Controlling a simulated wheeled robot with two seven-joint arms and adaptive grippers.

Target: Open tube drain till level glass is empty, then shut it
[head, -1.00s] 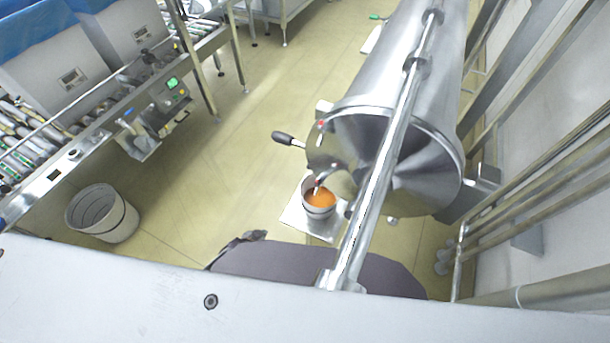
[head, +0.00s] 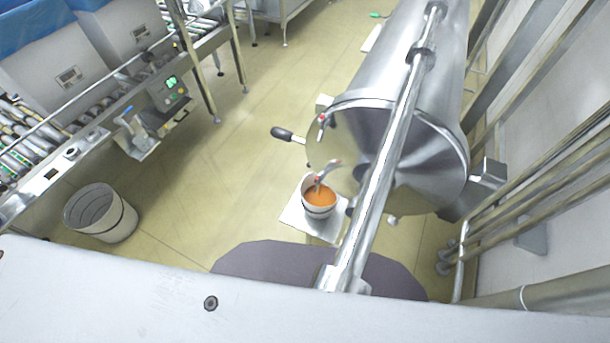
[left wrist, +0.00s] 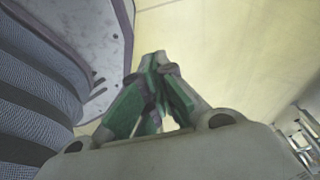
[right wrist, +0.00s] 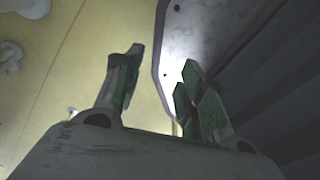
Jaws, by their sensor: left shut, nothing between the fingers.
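A large steel cylindrical vessel (head: 412,90) lies at the right of the head view. A small red-marked fitting (head: 322,120) sits at its near rim. Below it, a small grey and red tap-like part (head: 325,172) hangs over a white bucket (head: 318,211) of orange liquid. I cannot tell whether liquid is running or make out a level in the glass. My left gripper (left wrist: 156,62) is shut and empty over pale floor in the left wrist view. My right gripper (right wrist: 162,62) is open and empty in the right wrist view. Neither gripper shows in the head view.
A black-knobbed lever (head: 287,135) sticks out left of the vessel. The bucket stands on a pale square stand (head: 291,215). A grey bin (head: 101,213) stands at left, near a roller conveyor (head: 95,128). Pipes (head: 545,185) line the right wall. Floor between is clear.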

